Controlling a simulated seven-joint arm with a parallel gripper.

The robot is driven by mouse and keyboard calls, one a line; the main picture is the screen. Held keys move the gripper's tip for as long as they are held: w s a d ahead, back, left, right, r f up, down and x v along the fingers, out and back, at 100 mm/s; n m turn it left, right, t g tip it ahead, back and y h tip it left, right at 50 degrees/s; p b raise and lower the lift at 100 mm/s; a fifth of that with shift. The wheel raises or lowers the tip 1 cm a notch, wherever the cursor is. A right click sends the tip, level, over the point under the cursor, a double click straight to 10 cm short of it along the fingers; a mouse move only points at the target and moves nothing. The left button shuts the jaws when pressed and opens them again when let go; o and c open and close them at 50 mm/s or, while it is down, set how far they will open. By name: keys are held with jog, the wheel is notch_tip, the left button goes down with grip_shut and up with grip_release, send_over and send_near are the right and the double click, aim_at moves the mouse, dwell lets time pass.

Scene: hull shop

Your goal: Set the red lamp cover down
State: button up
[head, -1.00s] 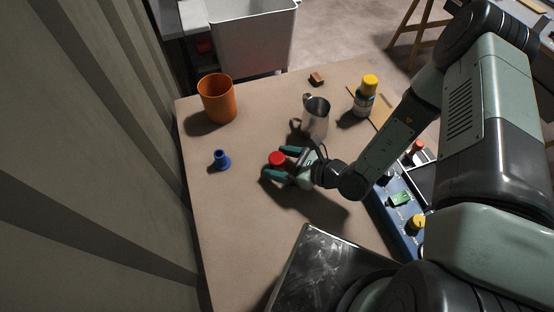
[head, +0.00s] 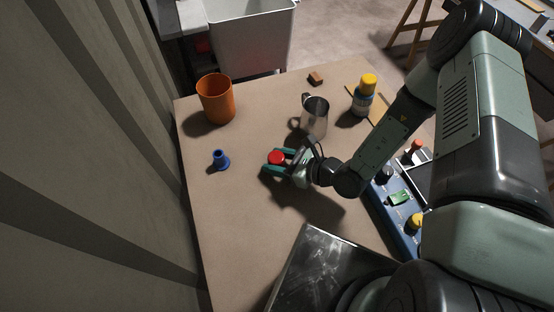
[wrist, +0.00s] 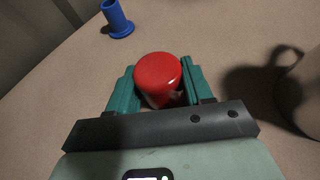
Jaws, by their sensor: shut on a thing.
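The red lamp cover (head: 276,158) is a small round cap between the two teal fingers of my gripper (head: 277,162). In the wrist view the red lamp cover (wrist: 158,76) shows a domed top and sits between the fingertips of my gripper (wrist: 155,88), which is shut on it. It is over the bare brown table (head: 240,220). Its underside is hidden, so I cannot tell whether it touches the table.
A blue flanged piece (head: 221,160) stands to the left. An orange cup (head: 215,98) is behind it. A metal jug (head: 315,118) stands close behind my gripper. A yellow-capped bottle (head: 364,95), a brown block (head: 316,78) and a blue panel (head: 392,215) lie around.

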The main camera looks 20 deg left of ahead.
notch_tip(320, 180, up, 10)
jog(key=shift+w+f, duration=0.1)
jog(key=w+d+r+m+t+h, duration=0.2)
jog(key=w+d+r+m+t, duration=0.45)
jog(key=w+d+r, duration=0.85)
jog(key=w+d+r+m+t+h, duration=0.2)
jog(key=d+r+m+t+h, duration=0.15)
jog(key=d+r, duration=0.6)
jog(key=w+d+r+m+t+h, duration=0.2)
jog(key=d+r+m+h, duration=0.25)
jog(key=r, duration=0.95)
jog(key=a+f+n+g+y, duration=0.1)
jog(key=a+f+n+y, duration=0.1)
jog(key=a+f, duration=0.3)
jog(key=a+f+n+g+y, duration=0.1)
jog(key=a+f+n+y, duration=0.1)
jog(key=f, duration=0.5)
jog(key=n+g+y, duration=0.6)
jog(key=n+g, duration=0.4)
jog(key=n, duration=0.1)
send_over(277, 157)
jog(key=shift+m, duration=0.25)
notch_tip(277, 157, down, 27)
jog(key=shift+r, duration=0.2)
notch_tip(277, 157, down, 10)
jog(key=shift+r, duration=0.25)
